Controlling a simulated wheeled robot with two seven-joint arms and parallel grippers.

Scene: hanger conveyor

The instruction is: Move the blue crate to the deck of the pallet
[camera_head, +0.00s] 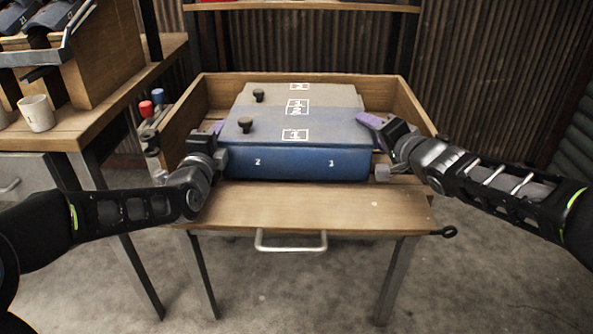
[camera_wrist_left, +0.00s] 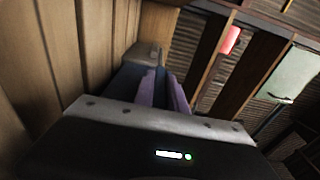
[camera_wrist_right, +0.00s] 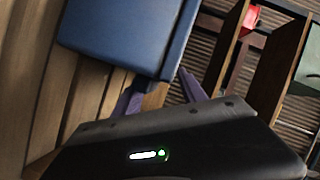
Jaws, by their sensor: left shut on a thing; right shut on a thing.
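The blue crate (camera_head: 300,163) sits inside a wooden walled bench top, with a greyish-blue top bearing white markings and two dark knobs. In the right wrist view the crate (camera_wrist_right: 128,35) shows as a blue corner just beyond the fingers. My left gripper (camera_head: 217,128) is at the crate's left side, its purple fingers close together; the contact is hidden. My right gripper (camera_head: 372,122) is at the right side, shut on the crate's side; the exact hold is hard to see. I cannot make out a pallet.
The wooden bench (camera_head: 310,207) has raised walls at left, back and right and a metal handle in front. A side table (camera_head: 95,125) at the left holds a white mug (camera_head: 36,113) and a rack. Bare floor lies in front.

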